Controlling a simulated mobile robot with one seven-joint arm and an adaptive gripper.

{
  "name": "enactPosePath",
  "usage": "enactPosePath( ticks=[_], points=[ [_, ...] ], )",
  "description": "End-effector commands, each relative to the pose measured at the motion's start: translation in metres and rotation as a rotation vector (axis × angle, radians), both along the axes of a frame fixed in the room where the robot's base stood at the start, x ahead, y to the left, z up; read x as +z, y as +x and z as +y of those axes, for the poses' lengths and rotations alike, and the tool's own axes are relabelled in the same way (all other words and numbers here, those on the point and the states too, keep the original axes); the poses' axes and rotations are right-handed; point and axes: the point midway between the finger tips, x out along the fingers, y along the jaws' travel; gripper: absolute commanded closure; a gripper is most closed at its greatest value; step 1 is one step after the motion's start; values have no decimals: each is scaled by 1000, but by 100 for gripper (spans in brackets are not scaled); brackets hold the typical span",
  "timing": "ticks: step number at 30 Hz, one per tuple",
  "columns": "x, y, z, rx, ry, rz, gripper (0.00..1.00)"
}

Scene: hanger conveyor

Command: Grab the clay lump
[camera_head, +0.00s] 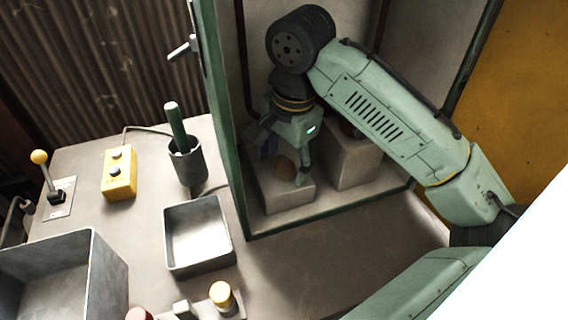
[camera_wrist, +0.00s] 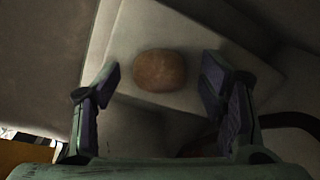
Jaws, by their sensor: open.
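The clay lump (camera_wrist: 160,70) is a rounded brown piece lying on top of a pale block (camera_wrist: 140,22). In the head view the lump (camera_head: 284,167) shows partly, low between my fingers, on the left block (camera_head: 285,197) inside the cabinet. My gripper (camera_head: 285,170) points down over it. In the wrist view my gripper (camera_wrist: 163,90) is open, with one finger on each side of the lump and a visible gap to both. I cannot tell the exact height of the fingertips above the block.
A second pale block (camera_head: 352,165) stands right of the first, with a dark object on it partly hidden by my arm. The cabinet's green frame (camera_head: 232,150) is close on the left. Outside are a square tray (camera_head: 198,236), a cup (camera_head: 187,165) and a yellow button box (camera_head: 119,173).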

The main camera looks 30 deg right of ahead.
Motion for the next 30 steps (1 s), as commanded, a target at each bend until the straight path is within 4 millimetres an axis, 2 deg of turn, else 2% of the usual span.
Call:
enactPosePath(
  ticks=[2,25,30],
  points=[
    [0,0,0,0,0,0,38],
    [1,0,0,-1,-1,0,89],
    [1,0,0,-1,-1,0,89]
  ],
)
